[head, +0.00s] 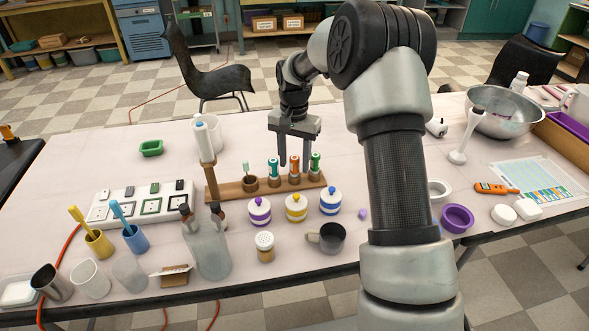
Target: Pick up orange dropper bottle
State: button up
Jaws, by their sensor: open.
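The orange dropper bottle (294,164) stands upright in a wooden rack (222,191) near the middle of the table. A teal-capped bottle (274,168) stands just left of it and a green-capped bottle (315,163) just right, in the same rack. My gripper (294,150) points down over the rack, with its two fingers apart and nothing seen between them. It looks roughly in line with the orange bottle in the picture. I cannot tell the exact height or depth gap between the fingers and the bottle.
Three striped lidded jars, with yellow (296,207) in the middle, stand in front of the rack. Table space behind the rack is mostly clear.

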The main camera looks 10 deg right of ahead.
jog(key=shift+f, duration=0.5)
jog(key=shift+c, duration=0.6)
jog(key=c, duration=0.5)
notch_tip(320, 180, up, 14)
jog(key=p, duration=0.6)
